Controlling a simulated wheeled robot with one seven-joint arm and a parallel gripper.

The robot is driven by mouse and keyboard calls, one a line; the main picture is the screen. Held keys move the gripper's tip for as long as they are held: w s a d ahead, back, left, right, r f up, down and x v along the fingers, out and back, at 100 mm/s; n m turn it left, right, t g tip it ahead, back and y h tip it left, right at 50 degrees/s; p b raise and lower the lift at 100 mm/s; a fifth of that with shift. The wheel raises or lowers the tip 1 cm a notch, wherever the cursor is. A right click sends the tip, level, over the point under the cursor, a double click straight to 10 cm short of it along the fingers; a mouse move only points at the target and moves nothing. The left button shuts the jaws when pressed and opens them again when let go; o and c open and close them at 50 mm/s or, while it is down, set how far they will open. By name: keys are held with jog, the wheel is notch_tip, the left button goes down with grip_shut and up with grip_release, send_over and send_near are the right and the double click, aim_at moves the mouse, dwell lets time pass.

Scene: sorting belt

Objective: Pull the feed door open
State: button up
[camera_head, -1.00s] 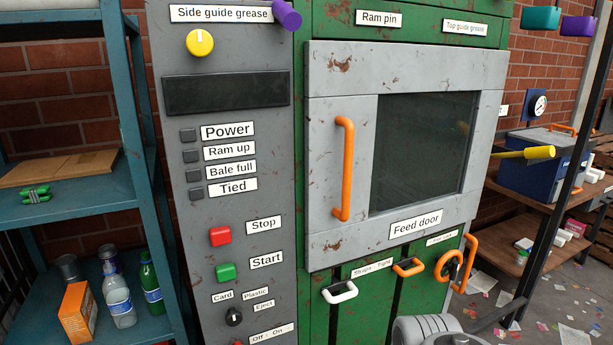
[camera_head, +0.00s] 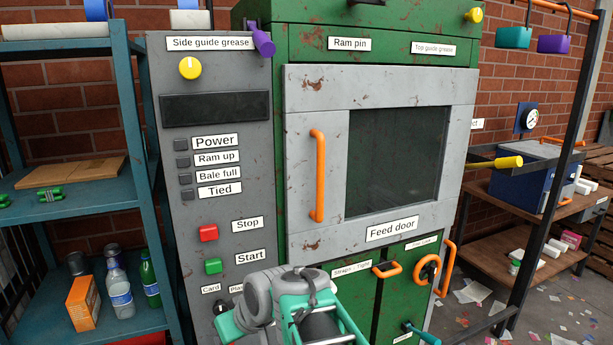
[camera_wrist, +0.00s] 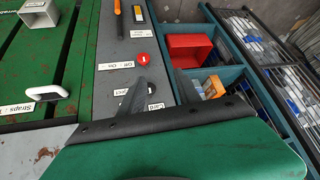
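The feed door (camera_head: 425,208) is a worn grey panel with a dark window on the green machine. It looks shut, flush in its frame. Its upright orange handle (camera_head: 318,176) is on the door's left side, with nothing touching it. My arm's end shows at the bottom middle of the head view, below the door and its handle; its fingertips are not clear there. In the wrist view my gripper (camera_wrist: 160,82) has two grey fingers apart, with nothing held between them. The feed door's handle does not show in the wrist view.
A grey control panel (camera_head: 228,134) stands left of the door, with a blue shelf (camera_head: 90,219) beyond. Orange handles (camera_head: 388,270) sit below the door. A yellow-ended bar (camera_head: 508,162) sticks out at the right, near a dark post. A white handle (camera_wrist: 47,92) shows in the wrist view.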

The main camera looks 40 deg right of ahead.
jog(key=w+d+r+t, duration=0.2)
jog(key=w+d+r, duration=0.25)
jog(key=d, duration=0.35)
jog(key=m+t+h+p, duration=0.1)
jog(key=t+h+p, duration=0.2)
jog(key=t, duration=0.6)
send_near(323, 181)
jog(key=w, duration=0.4)
jog(key=w+p, duration=0.1)
jog(key=w, duration=0.3)
jog(key=w+d+p, duration=0.1)
jog(key=w, duration=0.2)
jog(key=shift+p, duration=0.35)
jog(key=shift+c, duration=0.4)
grip_shut()
